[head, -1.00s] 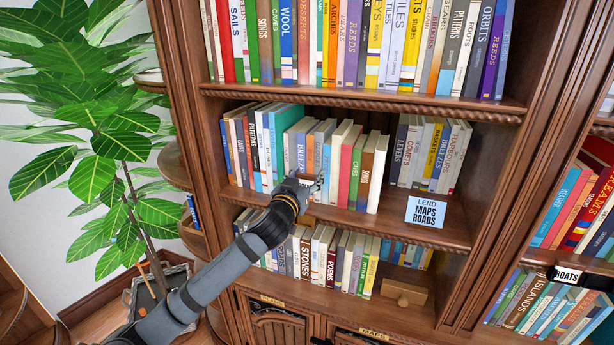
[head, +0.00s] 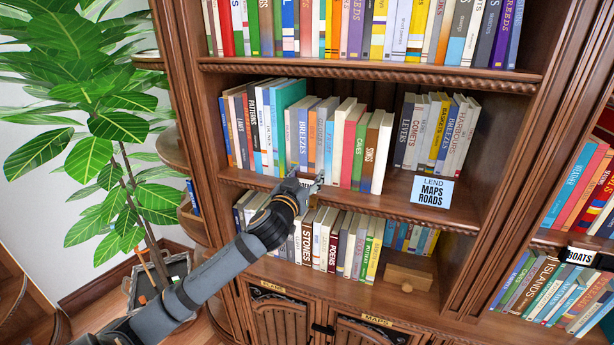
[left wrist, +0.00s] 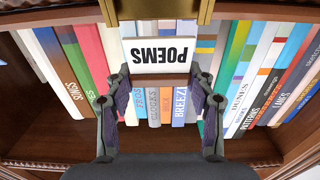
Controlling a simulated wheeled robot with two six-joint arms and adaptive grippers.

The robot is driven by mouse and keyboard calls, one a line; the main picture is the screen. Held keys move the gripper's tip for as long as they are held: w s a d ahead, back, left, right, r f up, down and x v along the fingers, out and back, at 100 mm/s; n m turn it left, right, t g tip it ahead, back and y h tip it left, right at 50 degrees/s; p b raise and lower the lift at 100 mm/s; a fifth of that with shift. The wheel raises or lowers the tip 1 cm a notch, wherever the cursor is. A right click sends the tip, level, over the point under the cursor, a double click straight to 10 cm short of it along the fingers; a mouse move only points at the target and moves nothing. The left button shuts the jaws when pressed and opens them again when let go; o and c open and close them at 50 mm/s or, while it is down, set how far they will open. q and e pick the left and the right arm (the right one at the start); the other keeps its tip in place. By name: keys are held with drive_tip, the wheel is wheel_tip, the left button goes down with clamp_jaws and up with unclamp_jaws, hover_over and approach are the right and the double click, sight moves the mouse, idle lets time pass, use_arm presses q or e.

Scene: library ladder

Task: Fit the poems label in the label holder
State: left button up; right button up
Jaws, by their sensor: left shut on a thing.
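The poems label is a white card (left wrist: 160,54) with black POEMS lettering, upside down in the left wrist view. My left gripper (left wrist: 159,76) is shut on it, one finger at each side. In the head view my left gripper (head: 306,179) is at the front edge of the middle shelf, before the books. A brass frame that looks like the label holder (left wrist: 160,12) spans the top of the left wrist view. The label is close to it, and a narrow gap seems to show between them. In the head view my gripper hides this spot. My right gripper is not in view.
Books (head: 355,140) stand upright behind the gripper on the middle shelf (head: 395,207). Lower books (head: 330,240) and a wooden block (head: 408,277) are below. A plant (head: 90,150) is at the left.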

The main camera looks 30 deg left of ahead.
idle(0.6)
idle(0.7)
use_arm(q)
drive_tip(key=shift+f, duration=0.3)
drive_tip(key=shift+s+d+f+b, duration=0.1)
drive_tip(key=shift+s+f+b, duration=0.1)
drive_tip(key=shift+f+b, duration=0.6)
drive_tip(key=shift+s+d+f+b, duration=0.1)
drive_tip(key=shift+s+f+b, duration=0.1)
drive_tip(key=shift+f+b, duration=0.55)
drive_tip(key=o, duration=1.1)
drive_tip(key=shift+f, duration=0.15)
drive_tip(key=shift+o, duration=0.2)
wheel_tip(320, 180, up, 10)
